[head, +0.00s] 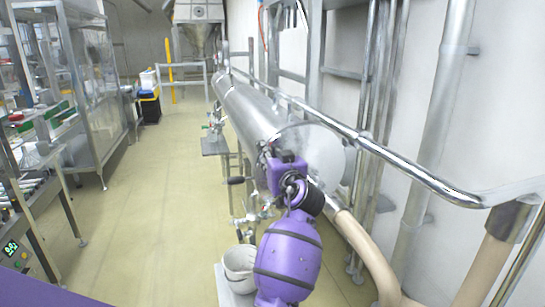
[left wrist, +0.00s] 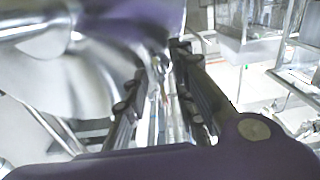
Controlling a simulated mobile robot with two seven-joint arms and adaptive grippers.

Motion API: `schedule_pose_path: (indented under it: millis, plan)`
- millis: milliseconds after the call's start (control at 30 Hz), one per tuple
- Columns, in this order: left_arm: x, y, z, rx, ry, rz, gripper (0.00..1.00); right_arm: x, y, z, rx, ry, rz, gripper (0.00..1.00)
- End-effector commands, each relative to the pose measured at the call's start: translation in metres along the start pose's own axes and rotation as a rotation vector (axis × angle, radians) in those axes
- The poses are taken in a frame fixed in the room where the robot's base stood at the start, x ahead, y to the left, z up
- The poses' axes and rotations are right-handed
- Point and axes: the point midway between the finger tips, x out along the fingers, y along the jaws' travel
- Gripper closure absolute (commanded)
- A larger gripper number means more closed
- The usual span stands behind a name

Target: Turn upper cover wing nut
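A long shiny metal cylinder (head: 245,105) runs back along the wall. Its round end cover (head: 318,150) faces me. My purple left arm reaches up from the bottom of the head view, and its wrist and dark gripper (head: 288,157) overlap the cover's left side. In the left wrist view, curved polished metal (left wrist: 110,60) fills the upper left, close beside the left finger. The left gripper's two dark fingers (left wrist: 164,72) stand apart, with thin bright metal showing between or behind them. I cannot make out the upper wing nut clearly. My right gripper is not in view.
A shiny rail pipe (head: 400,172) runs along the wall right of the cylinder. A white bucket (head: 239,268) stands below the valves (head: 250,218). Shelving (head: 90,90) is on the left. The floor (head: 150,215) between is clear.

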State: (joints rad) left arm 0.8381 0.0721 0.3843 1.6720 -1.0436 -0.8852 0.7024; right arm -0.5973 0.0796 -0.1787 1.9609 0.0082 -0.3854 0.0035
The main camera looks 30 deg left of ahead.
Motion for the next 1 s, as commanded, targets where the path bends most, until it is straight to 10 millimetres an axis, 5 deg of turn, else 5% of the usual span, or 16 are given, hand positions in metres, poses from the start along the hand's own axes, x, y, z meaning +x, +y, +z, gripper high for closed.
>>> schedule_pose_path:
  millis: [267,700,1000]
  plan:
    - [-0.018,0.001,0.001,-0.002,0.000,0.003,0.76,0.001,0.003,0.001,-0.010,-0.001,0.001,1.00]
    - [-0.104,0.000,0.001,0.000,-0.002,0.001,0.76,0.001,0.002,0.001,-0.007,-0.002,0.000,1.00]
    - [-0.120,0.000,0.000,0.000,0.000,0.000,0.76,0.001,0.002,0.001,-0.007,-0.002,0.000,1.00]
